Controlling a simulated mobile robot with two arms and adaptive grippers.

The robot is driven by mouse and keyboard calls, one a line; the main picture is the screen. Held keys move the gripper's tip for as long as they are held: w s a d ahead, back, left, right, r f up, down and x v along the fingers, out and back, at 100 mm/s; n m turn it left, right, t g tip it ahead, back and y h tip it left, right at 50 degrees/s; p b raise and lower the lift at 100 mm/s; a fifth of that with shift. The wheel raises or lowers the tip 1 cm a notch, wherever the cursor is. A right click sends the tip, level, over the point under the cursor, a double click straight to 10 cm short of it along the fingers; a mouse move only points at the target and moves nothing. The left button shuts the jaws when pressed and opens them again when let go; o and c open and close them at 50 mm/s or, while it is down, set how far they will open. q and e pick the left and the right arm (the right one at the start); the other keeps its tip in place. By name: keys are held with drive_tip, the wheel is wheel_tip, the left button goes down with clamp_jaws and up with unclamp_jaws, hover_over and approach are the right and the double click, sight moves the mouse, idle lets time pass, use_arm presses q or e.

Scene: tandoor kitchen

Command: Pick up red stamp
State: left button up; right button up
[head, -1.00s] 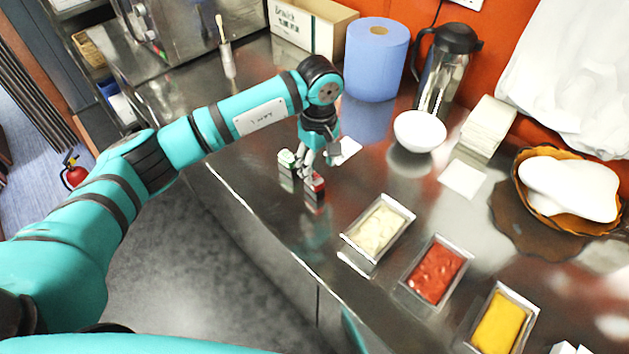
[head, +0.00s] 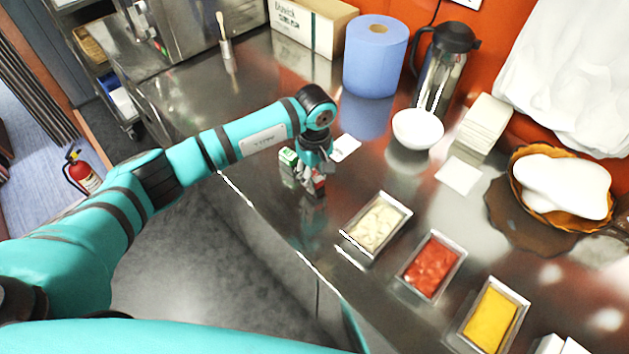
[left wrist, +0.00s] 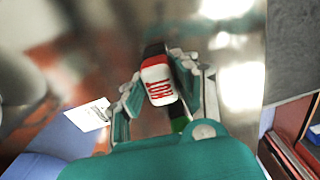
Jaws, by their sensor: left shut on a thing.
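The red stamp (head: 319,182) is on the steel counter near its front edge, and my left gripper (head: 311,181) is shut on it. In the left wrist view the red stamp (left wrist: 157,80) shows a white and red top between the two fingers of my left gripper (left wrist: 158,90). A green stamp (head: 288,157) stands just left of the gripper in the head view. In the left wrist view only a bit of green shows beside the fingers. I cannot tell whether the red stamp is clear of the counter. My right gripper is not in view.
Trays of white (head: 377,222), red (head: 432,266) and yellow (head: 494,315) food line the counter to the right. A white bowl (head: 418,128), blue paper roll (head: 375,58) and flask (head: 444,65) stand behind. A white paper (head: 345,146) lies beside the gripper.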

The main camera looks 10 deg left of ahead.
sight(314, 176)
use_arm(q)
clamp_jaws()
drive_tip(key=shift+r, duration=0.1)
drive_tip(key=shift+r+b, duration=0.5)
drive_tip(key=shift+r, duration=0.05)
drive_tip(key=shift+s+r+b, duration=0.25)
drive_tip(key=shift+r+b, duration=0.45)
drive_tip(key=shift+r, duration=0.35)
drive_tip(key=s+d+r+b, duration=0.1)
drive_tip(key=s+b, duration=0.3)
drive_tip(key=s, duration=1.1)
drive_tip(key=shift+s+d+r, duration=0.2)
drive_tip(key=shift+d+r, duration=0.15)
drive_tip(key=shift+d, duration=0.3)
